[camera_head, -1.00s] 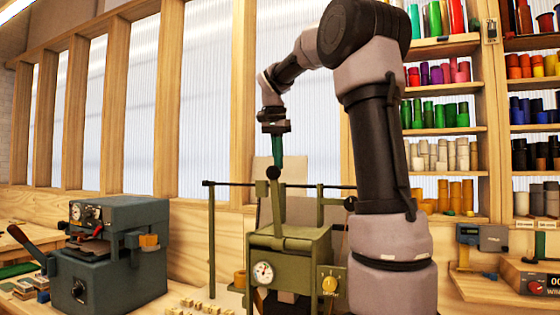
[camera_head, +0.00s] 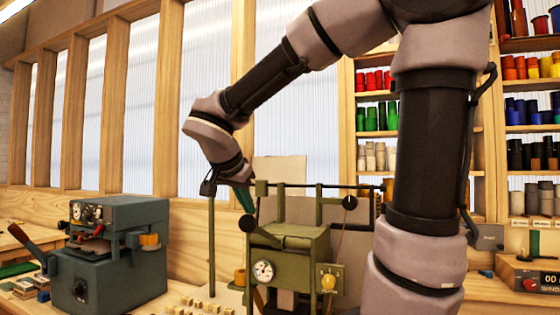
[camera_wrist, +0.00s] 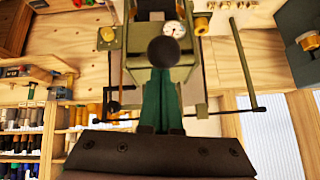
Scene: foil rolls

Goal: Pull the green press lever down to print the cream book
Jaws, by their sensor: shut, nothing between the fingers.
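The green press (camera_head: 300,262) stands on the bench, with a round gauge (camera_head: 263,271) and a yellow knob (camera_head: 328,282) on its front. Its lever (camera_head: 285,240) lies low, tilted toward the left and front, ending in a black ball knob (camera_head: 247,224). The ball also shows large in the wrist view (camera_wrist: 163,50). My gripper (camera_head: 248,207) has its green fingers together and empty, pointing down at the ball. The fingertips are right at the ball; I cannot tell whether they touch it. I cannot make out the cream book for certain.
A blue-grey machine (camera_head: 110,250) with a lever stands to the left. A thin dark rail (camera_head: 300,186) on posts runs above and behind the press. Small wooden blocks (camera_head: 195,305) lie in front. Shelves of coloured rolls (camera_head: 375,118) stand behind on the right.

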